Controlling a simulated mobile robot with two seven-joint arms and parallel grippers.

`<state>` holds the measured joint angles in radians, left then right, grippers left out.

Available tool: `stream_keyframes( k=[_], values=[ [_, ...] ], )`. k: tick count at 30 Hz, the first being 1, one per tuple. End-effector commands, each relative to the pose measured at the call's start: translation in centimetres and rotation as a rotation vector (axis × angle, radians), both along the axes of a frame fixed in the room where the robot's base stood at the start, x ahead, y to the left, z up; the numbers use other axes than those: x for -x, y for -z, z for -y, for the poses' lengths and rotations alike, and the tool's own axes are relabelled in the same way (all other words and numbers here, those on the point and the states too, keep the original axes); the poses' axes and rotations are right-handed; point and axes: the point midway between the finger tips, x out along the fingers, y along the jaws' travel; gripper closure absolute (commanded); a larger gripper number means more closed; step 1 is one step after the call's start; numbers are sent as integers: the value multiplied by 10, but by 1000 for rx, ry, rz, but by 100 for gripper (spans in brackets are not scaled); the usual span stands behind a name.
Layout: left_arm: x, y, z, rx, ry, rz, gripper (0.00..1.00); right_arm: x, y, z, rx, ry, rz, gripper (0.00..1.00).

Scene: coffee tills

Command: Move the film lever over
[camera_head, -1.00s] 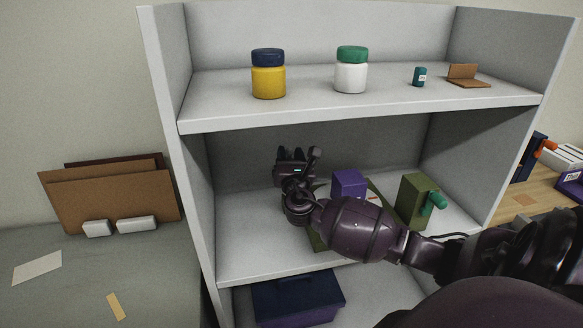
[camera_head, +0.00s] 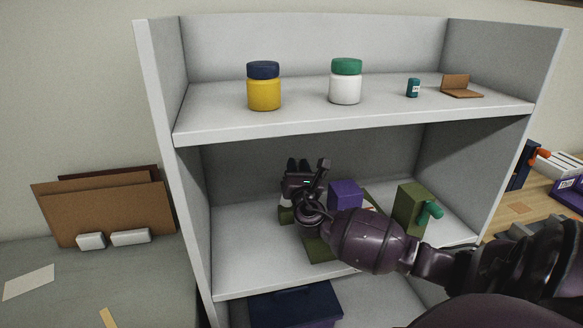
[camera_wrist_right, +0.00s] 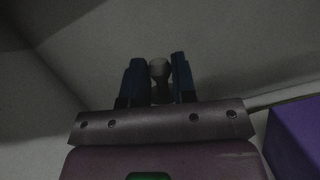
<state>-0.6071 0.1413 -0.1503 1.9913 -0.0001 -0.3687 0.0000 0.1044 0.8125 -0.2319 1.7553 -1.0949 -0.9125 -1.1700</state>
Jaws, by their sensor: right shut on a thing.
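My right gripper (camera_head: 298,166) is inside the middle shelf bay, left of the purple block. In the right wrist view its two dark fingers (camera_wrist_right: 159,63) stand on either side of a rounded grey-olive knob (camera_wrist_right: 160,70), which I take to be the film lever's end. The gripper is shut on this knob. The lever's shaft is hidden behind the gripper and wrist. An olive piece (camera_head: 286,215) shows just below the wrist; I cannot tell whether it belongs to the lever. My left gripper is not in view.
A purple block (camera_head: 345,194) stands right of my wrist, also in the right wrist view (camera_wrist_right: 295,137). An olive block (camera_head: 408,208) with a teal handle (camera_head: 431,210) stands farther right. Jars stand on the upper shelf (camera_head: 210,126). The middle shelf's left part is bare.

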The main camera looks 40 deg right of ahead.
Motion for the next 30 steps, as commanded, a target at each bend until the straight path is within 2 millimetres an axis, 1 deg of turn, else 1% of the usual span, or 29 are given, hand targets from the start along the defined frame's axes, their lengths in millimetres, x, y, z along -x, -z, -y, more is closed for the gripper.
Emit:
stream_keyframes(
  k=[6,19,30],
  values=[
    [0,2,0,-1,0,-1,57,5,2,9,0,0,-1,88],
    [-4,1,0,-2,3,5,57,6,3,11,1,0,-1,88],
    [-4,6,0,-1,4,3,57,14,10,26,0,0,-1,88]
  ],
)
